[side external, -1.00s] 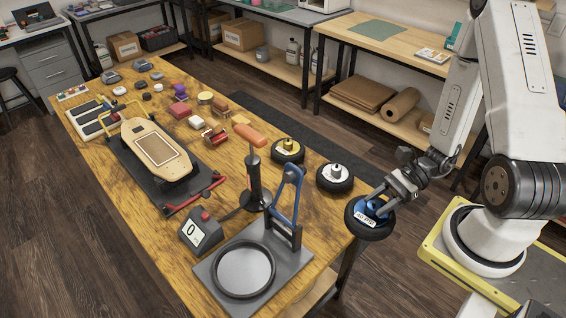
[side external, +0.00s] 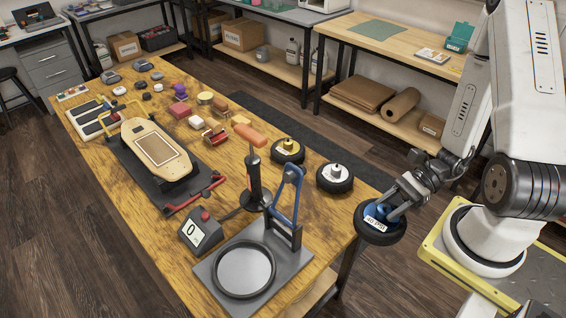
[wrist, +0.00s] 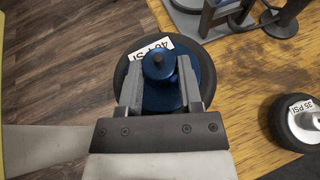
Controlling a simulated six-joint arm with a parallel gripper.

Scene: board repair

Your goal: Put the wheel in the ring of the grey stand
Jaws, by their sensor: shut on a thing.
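The wheel (side external: 381,226) is a black tyre with a blue hub and a white label reading 40 PSI. My gripper (side external: 384,212) is shut on its blue hub and holds it in the air off the table's right edge. In the wrist view the wheel (wrist: 165,75) sits between my gripper's fingers (wrist: 162,92). The grey stand (side external: 294,262) lies at the near end of the table, with a black-rimmed round ring (side external: 244,270) that is empty and a blue lever upright behind it. In the wrist view only a corner of the stand (wrist: 187,20) shows.

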